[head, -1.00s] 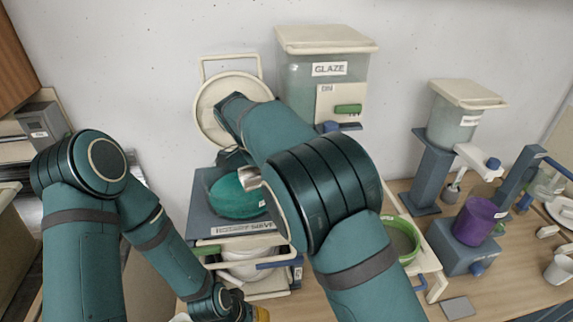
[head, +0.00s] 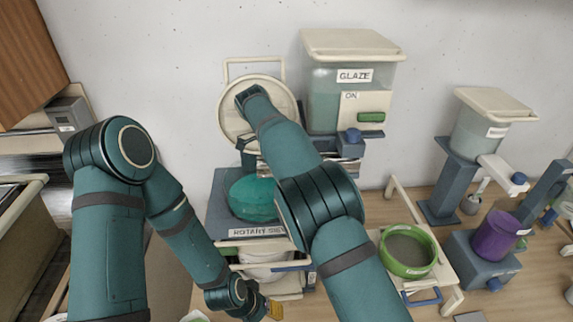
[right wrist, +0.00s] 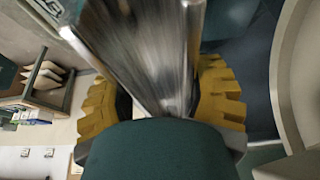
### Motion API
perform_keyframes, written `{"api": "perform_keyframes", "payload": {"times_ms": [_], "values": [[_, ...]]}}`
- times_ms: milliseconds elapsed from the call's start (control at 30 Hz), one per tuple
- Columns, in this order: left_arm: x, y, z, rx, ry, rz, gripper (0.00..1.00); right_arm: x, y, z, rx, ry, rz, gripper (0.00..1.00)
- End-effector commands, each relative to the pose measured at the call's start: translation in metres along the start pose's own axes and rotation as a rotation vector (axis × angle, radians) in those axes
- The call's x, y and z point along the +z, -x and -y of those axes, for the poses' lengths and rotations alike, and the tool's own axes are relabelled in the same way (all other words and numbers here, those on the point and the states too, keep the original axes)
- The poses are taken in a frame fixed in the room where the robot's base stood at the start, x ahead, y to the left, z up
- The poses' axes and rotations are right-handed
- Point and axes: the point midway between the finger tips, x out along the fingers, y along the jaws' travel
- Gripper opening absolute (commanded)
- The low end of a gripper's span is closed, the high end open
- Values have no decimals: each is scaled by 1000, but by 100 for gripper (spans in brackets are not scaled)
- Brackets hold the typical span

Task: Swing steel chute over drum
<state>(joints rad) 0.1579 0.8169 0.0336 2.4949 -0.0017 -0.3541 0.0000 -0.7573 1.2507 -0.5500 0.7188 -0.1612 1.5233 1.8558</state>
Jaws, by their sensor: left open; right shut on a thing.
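The steel chute (right wrist: 150,60) shows in the right wrist view as a bright, blurred trough. My right gripper (right wrist: 165,100) is shut on it, with yellow fingers on both sides. In the head view that gripper is hidden by my right forearm, which crosses in front of the tank and sieve. The teal drum (head: 252,200) sits on the rotary sieve, its right side partly covered by my right arm. How the chute lies relative to the drum cannot be told. My left gripper (head: 268,308) is open at the bottom of the head view, below the sieve.
A cream round lid (head: 236,118) stands behind the sieve. The glaze tank (head: 325,95) with a green switch is to its right. A green-rimmed sieve bowl (head: 408,267) is on a cream stand. A purple bucket (head: 495,240) and dosing stand are farther right.

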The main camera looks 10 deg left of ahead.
Motion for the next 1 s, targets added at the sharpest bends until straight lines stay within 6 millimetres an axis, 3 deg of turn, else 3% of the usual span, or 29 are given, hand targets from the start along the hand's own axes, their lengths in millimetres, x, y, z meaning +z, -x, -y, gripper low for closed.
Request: {"api": "perform_keyframes", "payload": {"times_ms": [233, 267, 333, 1000], "values": [[0, 0, 0, 0, 0, 0, 43, -1, 0, 1, -3, -4, 0, 12], [0, 0, 0, 0, 0, 0, 43, -1, 0, 1, -3, -4, 0, 62], [0, 0, 0, 0, 0, 0, 43, -2, 0, 1, -3, -4, 0, 86], [0, -2, 1, 0, 0, 0, 43, 0, 1, -4, -13, 24, 2, 87]]}}
